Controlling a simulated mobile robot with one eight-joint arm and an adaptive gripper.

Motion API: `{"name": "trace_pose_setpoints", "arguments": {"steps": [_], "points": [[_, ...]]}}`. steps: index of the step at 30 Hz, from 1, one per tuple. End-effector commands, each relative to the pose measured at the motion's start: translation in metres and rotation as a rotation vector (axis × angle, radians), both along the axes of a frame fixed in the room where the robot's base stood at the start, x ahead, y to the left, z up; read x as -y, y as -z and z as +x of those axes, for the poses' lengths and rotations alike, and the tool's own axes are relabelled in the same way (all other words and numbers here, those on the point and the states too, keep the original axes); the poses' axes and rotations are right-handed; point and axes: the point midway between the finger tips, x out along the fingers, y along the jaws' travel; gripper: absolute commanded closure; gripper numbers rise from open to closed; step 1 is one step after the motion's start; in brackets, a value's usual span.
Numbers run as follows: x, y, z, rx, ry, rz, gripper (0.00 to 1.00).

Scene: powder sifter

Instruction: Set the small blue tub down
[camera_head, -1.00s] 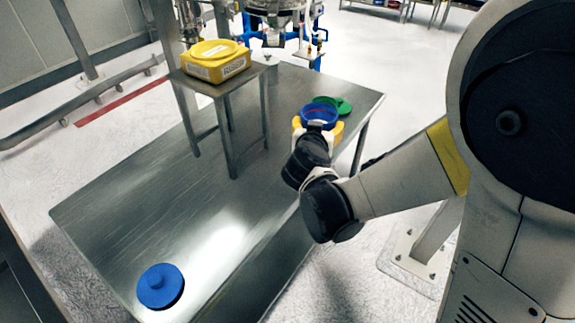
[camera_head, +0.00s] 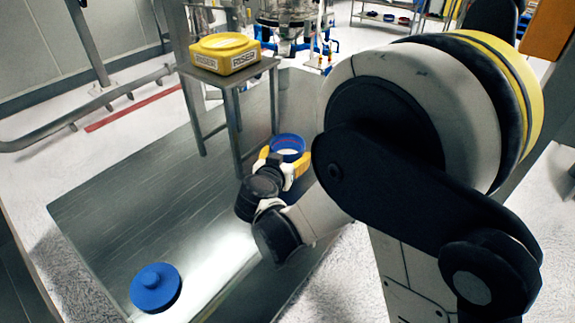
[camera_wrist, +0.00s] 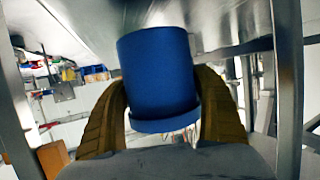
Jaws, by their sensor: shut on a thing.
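The small blue tub (camera_head: 288,143) is open at the top with a reddish ring inside its rim. It is in my gripper (camera_head: 284,163), whose yellow fingers are shut on its sides. In the wrist view the tub (camera_wrist: 158,75) fills the middle, between the two yellow fingers (camera_wrist: 165,108). In the head view the tub is over the steel table (camera_head: 120,205), to the right of the small stand. I cannot tell whether its base touches the table.
A round blue lid (camera_head: 155,287) with a knob lies at the table's near end. A yellow container labelled RISER (camera_head: 226,56) sits on a small metal stand (camera_head: 236,112). The table between lid and stand is clear. My arm hides the table's right side.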

Motion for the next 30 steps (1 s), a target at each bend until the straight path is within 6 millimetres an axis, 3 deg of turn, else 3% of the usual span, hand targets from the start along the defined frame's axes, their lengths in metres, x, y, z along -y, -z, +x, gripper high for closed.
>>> {"name": "trace_pose_setpoints", "arguments": {"steps": [3,15,16,18,27,30], "points": [[0.0,0.023,0.0,0.0,0.0,0.0,0.61],[0.0,0.028,0.0,0.0,0.0,0.0,0.61],[0.0,0.027,0.0,0.0,0.0,0.0,0.16],[0.0,0.026,0.0,0.0,0.0,0.0,0.0],[0.0,0.022,0.0,0.0,0.0,0.0,0.0],[-0.004,0.017,-0.011,0.0,-0.003,0.001,0.0]]}}
